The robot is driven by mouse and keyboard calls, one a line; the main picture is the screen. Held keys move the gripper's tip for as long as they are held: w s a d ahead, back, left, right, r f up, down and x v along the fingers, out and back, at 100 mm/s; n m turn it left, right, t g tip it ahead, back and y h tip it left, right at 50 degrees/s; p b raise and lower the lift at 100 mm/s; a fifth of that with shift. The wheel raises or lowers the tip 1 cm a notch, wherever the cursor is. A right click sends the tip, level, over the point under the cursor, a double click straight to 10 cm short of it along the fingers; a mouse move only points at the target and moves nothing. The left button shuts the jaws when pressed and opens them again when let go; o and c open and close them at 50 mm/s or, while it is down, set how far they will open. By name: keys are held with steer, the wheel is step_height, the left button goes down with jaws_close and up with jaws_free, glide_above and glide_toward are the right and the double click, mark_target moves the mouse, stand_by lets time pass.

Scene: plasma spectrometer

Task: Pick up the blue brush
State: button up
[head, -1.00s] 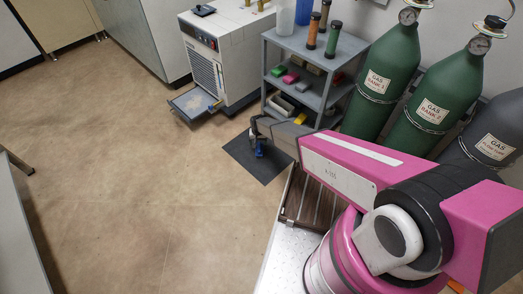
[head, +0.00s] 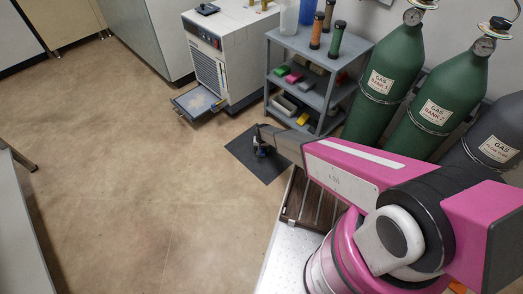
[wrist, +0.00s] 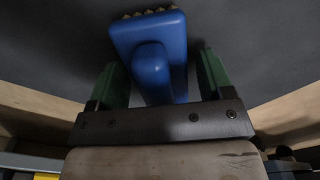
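The blue brush (wrist: 148,38) fills the upper middle of the wrist view, with pale bristle tips along its far edge. Its rounded handle points back between the two green fingers of my gripper (wrist: 164,75). The fingers stand apart on either side of the handle, with narrow gaps seen at both sides. In the head view the brush (head: 262,152) is a small blue patch at the dark mat, partly hidden by my gripper (head: 259,143). Whether the brush touches the mat is hard to tell.
The dark mat (head: 268,173) lies on the brown floor. A grey shelf cart (head: 318,47) with colored items stands behind it, and a white cabinet (head: 228,50) with a low pulled-out tray (head: 183,113) is at the left. Green gas cylinders (head: 392,80) stand right. Floor to the left is clear.

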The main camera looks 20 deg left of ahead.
steer(key=c, duration=0.8)
steer(key=shift+r, duration=0.1)
steer(key=shift+r, duration=0.6)
step_height(320, 180, up, 3)
steer(key=shift+f, duration=0.15)
steer(key=s+a+r, duration=0.7)
steer(key=a, duration=0.2)
steer(key=shift+s, duration=0.25)
